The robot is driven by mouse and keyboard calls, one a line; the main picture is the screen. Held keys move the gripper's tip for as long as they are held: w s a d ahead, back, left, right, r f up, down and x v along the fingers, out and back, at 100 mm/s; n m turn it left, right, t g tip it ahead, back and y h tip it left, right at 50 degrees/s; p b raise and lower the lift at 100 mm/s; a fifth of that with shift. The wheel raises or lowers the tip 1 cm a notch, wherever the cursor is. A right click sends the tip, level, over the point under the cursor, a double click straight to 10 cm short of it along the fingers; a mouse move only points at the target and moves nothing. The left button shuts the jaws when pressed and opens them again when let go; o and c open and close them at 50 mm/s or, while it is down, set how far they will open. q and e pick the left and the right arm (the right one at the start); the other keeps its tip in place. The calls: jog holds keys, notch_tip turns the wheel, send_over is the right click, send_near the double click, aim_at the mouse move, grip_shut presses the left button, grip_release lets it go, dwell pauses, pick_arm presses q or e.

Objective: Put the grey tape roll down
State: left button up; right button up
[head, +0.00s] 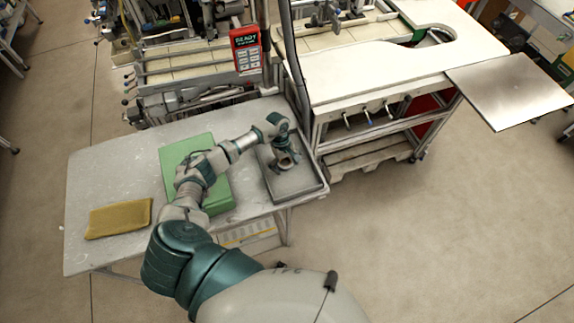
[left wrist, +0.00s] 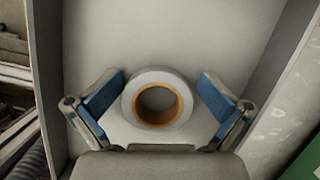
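The grey tape roll (left wrist: 131,99), a pale grey ring with a brown core, lies flat on the floor of a grey tray (left wrist: 160,35) in the left wrist view. My left gripper (left wrist: 160,82) is over it, with one blue-padded finger on each side. The fingers look spread, with a narrow gap between each pad and the roll. In the head view my left gripper (head: 284,158) reaches down into the dark-rimmed tray (head: 298,187) on the table's right end and largely covers the roll. My right gripper is not in view.
A green case (head: 217,199) lies left of the tray, partly behind my arm. A yellow-brown mat (head: 118,218) lies at the table's left. The tray walls stand close around the gripper. Machinery with a red panel (head: 246,50) stands behind the table, and a white-topped bench (head: 375,70) behind right.

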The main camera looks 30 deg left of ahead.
pick_arm(q)
jog(key=shift+a, duration=0.1)
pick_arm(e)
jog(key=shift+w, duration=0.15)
pick_arm(q)
jog(key=shift+r+p, duration=0.25)
jog(key=shift+p, duration=0.15)
jog(key=shift+p+v, duration=0.45)
jog(key=shift+v, duration=0.55)
jog(key=b+v, duration=0.2)
jog(key=v, duration=0.9)
jog(key=shift+b, duration=0.3)
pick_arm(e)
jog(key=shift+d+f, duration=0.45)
pick_arm(q)
jog(key=shift+w, duration=0.1)
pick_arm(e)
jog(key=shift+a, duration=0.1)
